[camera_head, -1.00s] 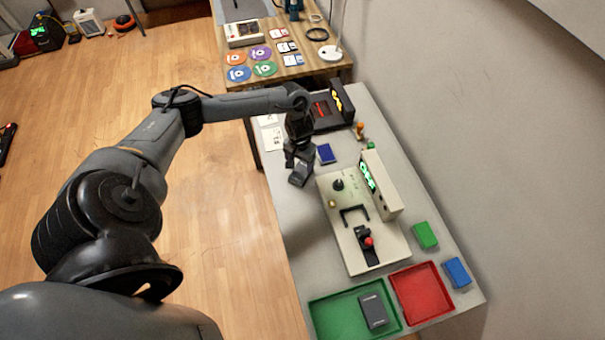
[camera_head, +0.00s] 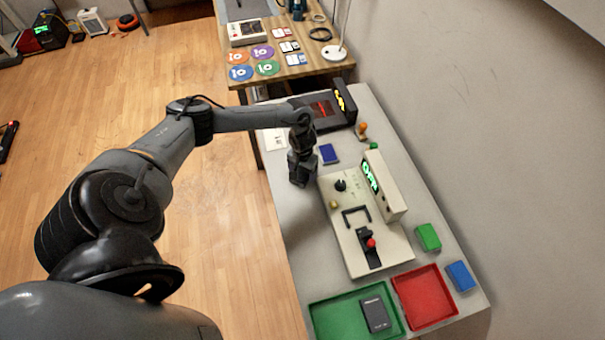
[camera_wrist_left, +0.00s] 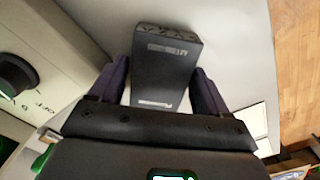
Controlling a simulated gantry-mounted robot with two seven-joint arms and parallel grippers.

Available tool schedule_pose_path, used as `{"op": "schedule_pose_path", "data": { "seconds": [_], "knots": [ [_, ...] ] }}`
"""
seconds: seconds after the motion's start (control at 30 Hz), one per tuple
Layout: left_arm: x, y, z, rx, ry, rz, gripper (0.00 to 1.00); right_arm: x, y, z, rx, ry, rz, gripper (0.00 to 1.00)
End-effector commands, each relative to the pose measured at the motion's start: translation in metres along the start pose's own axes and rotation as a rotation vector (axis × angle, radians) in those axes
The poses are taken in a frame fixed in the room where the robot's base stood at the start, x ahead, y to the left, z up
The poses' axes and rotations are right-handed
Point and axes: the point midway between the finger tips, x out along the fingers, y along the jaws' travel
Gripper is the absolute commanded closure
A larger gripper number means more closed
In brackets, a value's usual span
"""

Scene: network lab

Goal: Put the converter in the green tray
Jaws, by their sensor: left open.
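A dark box-shaped converter (camera_wrist_left: 168,62) with pale lettering shows in the left wrist view, on the grey table top. My left gripper (camera_wrist_left: 160,72) is open, with one finger on each side of the converter; I cannot tell whether they touch it. In the head view my left gripper (camera_head: 301,176) is low over the table, left of the beige test panel, and I cannot make out the converter there. The green tray (camera_head: 328,310) is at the table's near end and holds another dark box (camera_head: 376,314). My right gripper is out of view.
The beige panel (camera_head: 365,245) with a knob and red-topped lever stands mid-table. A red tray (camera_head: 425,297) adjoins the green one. A blue box (camera_head: 328,153) lies close to my gripper. Green (camera_head: 428,237) and blue (camera_head: 460,276) blocks lie at the right edge.

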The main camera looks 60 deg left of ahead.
Motion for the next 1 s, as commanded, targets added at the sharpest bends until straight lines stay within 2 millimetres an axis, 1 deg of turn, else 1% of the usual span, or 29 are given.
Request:
{"op": "schedule_pose_path", "data": {
  "seconds": [0.03,0.37,0.6,0.77,0.87,1.0],
  "knots": [
    [0.000,0.000,0.000,0.000,0.000,0.000,0.28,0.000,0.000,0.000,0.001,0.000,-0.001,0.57],
    [-0.001,0.000,0.000,0.000,0.001,0.000,0.79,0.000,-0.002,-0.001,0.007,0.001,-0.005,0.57],
    [-0.002,0.000,0.000,0.000,0.001,0.000,0.79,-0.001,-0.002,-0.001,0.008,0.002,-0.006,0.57],
    [-0.009,0.000,0.000,0.000,0.001,0.000,0.79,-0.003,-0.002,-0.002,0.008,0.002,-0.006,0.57],
    [-0.018,-0.001,-0.001,-0.001,0.002,0.000,0.79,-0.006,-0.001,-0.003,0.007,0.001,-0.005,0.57],
    [-0.038,0.000,-0.001,0.000,0.002,0.001,0.79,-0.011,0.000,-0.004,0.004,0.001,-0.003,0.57]
  ]
}}
